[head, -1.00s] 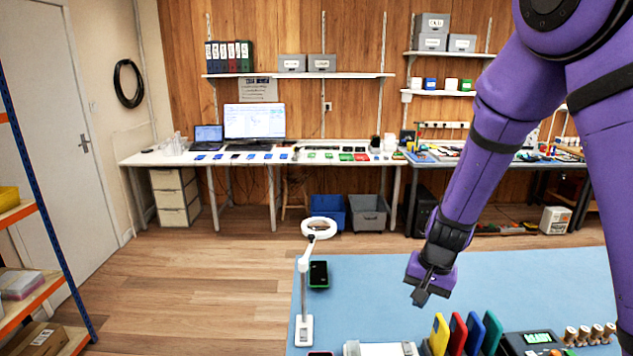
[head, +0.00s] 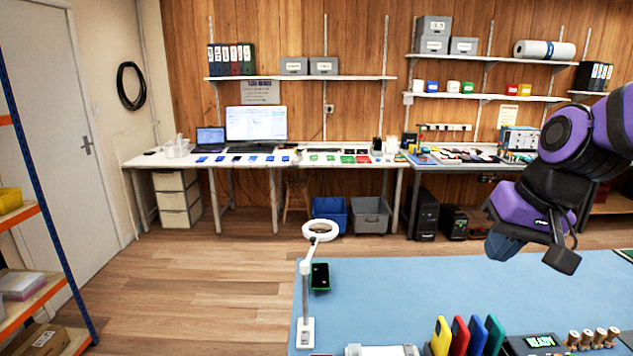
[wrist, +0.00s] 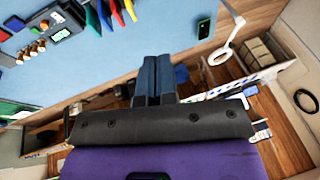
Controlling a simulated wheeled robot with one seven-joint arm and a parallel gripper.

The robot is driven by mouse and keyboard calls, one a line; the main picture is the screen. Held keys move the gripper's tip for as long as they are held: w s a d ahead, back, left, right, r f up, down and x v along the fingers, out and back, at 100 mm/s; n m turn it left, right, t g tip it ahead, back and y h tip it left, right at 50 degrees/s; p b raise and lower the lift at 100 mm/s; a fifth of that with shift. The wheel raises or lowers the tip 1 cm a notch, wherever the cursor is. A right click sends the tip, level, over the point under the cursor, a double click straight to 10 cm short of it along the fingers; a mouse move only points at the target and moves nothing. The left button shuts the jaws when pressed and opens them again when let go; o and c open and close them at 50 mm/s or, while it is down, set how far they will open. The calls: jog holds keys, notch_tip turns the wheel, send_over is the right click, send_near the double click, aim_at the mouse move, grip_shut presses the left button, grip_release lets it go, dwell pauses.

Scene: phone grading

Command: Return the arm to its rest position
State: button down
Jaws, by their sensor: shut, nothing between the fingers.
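My gripper (head: 503,245) is at the right of the head view, raised above the far right part of the blue bench mat (head: 400,305). In the wrist view its two fingers (wrist: 153,62) lie side by side, shut with nothing between them. The purple arm is folded in at the right edge of the head view. The gripper touches nothing that I can see.
A magnifier lamp (head: 319,230) stands at the mat's left edge beside a dark phone (head: 320,277). Yellow, red, blue and green upright cases (head: 459,334) and a device reading READY (head: 540,342) line the front. The mat's middle is clear.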

jog(key=s+d+r+t+h, duration=0.1)
jog(key=s+r, duration=0.1)
jog(key=s, duration=0.3)
jog(key=s+d+r+n+t+h, duration=0.1)
jog(key=s+d+r, duration=0.1)
jog(key=s, duration=0.4)
jog(key=shift+d+r, duration=0.2)
jog(key=shift+r, duration=0.6)
